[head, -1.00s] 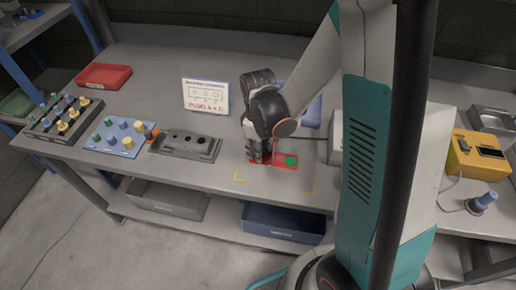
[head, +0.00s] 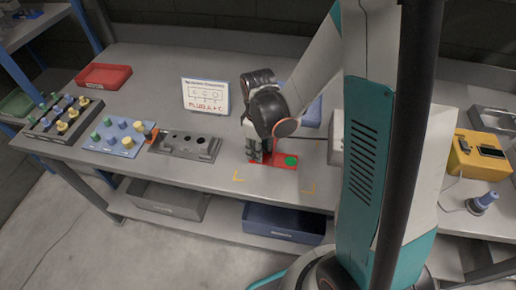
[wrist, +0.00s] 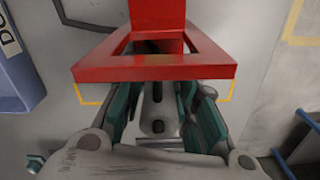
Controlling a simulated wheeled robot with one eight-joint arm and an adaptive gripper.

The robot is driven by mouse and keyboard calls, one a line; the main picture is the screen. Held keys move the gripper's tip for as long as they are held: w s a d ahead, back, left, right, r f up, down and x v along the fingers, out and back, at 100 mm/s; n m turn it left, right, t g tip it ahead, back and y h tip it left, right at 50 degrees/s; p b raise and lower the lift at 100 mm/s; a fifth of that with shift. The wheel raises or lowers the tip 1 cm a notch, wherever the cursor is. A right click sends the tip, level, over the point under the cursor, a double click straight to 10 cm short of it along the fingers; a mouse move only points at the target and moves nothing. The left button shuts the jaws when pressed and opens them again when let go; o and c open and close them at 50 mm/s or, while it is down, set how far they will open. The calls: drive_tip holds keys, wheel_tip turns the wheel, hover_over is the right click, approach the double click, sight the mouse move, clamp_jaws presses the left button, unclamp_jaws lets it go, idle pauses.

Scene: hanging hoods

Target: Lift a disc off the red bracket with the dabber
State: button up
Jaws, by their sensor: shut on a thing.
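The red bracket (head: 277,158) lies on the grey bench in the head view. A round green disc (head: 291,161) sits on its right part. My gripper (head: 256,156) points down at the bracket's left end, shut on it. In the wrist view the red bracket (wrist: 157,72) shows as a frame across my gripper (wrist: 158,125), with a red bar going up. It hides the fingertips and the exact contact. The disc does not show there. A blue-topped, knob-like tool (head: 482,202), possibly the dabber, stands on the far right of the bench.
A grey block with holes (head: 185,146) and a blue board of pegs (head: 116,138) stand left of the bracket. A white sign (head: 205,97) stands behind. A yellow box (head: 482,158) is at the right. Yellow corner marks (head: 238,178) lie in front.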

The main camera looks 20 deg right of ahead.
drive_tip(key=shift+r+p, duration=2.5)
drive_tip(key=shift+r, duration=1.05)
drive_tip(key=shift+w+f, duration=0.1)
